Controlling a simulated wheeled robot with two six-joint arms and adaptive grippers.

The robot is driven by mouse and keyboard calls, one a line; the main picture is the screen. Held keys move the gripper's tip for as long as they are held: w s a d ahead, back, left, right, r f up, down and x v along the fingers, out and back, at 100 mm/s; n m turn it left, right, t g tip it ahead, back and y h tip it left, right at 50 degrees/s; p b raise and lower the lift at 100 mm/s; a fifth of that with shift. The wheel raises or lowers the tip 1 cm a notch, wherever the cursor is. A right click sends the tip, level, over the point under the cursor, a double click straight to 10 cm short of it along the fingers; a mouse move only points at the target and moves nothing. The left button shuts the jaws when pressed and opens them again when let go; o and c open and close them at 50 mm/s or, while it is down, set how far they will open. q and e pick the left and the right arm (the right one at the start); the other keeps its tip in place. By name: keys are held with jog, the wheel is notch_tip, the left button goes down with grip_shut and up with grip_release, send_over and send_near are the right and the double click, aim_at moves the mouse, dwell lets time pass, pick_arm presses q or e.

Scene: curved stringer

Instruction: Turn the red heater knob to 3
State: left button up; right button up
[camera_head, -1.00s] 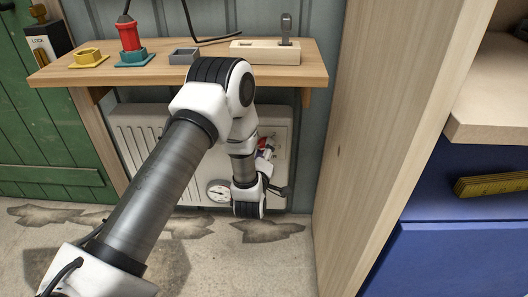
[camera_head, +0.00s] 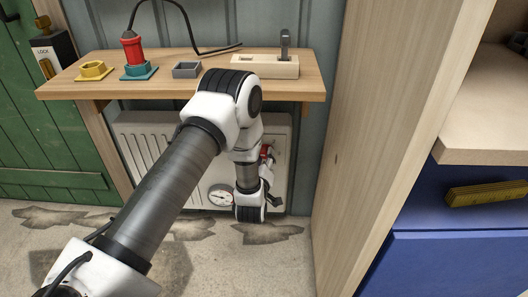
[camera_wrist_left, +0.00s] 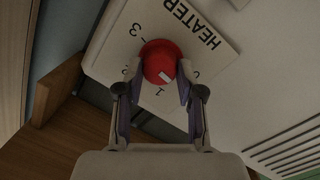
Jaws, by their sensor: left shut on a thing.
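The red heater knob (camera_wrist_left: 160,62) sits on a pale plate (camera_wrist_left: 112,38) marked HEATER with numbers around the knob. In the left wrist view a white mark on its face lies on the lower side, near the 1; the 3 is at the upper left. My left gripper (camera_wrist_left: 160,75) is shut on the knob, one finger on each side. In the head view a bit of red knob (camera_head: 265,152) shows beside my left wrist, mostly hidden by the arm. My right gripper is not in view.
The white radiator (camera_head: 140,130) with a round gauge (camera_head: 221,196) stands under a wooden shelf (camera_head: 215,90). A wooden panel (camera_head: 365,120) rises close on the right.

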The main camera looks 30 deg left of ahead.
pick_arm(q)
jog(key=m+p, duration=0.4)
jog(key=shift+r+g, duration=0.3)
jog(key=shift+g, duration=0.1)
jog(key=m+p, duration=0.3)
jog(key=m, duration=0.1)
jog(key=shift+w+d+g+y, duration=0.1)
jog(key=shift+d+g+y, duration=0.05)
jog(key=shift+g+y, duration=0.2)
jog(key=m+p, duration=0.2)
jog(key=m, duration=0.1)
jog(key=shift+f+m+y, duration=0.1)
jog(key=shift+m+y, duration=0.15)
jog(key=shift+m, duration=0.05)
jog(key=m+y, duration=0.1)
jog(key=m, duration=0.6)
jog(key=m+y, duration=0.1)
jog(key=m, duration=0.7)
jog(key=f+m, duration=0.1)
jog(key=m, duration=0.7)
jog(key=shift+w+d+y, duration=0.1)
jog(key=shift+d+y, duration=0.05)
jog(key=shift+y, duration=0.25)
jog(key=shift+r+m, duration=0.1)
jog(key=shift+m, duration=0.3)
jog(key=o, duration=1.2)
jog(key=shift+c, duration=0.2)
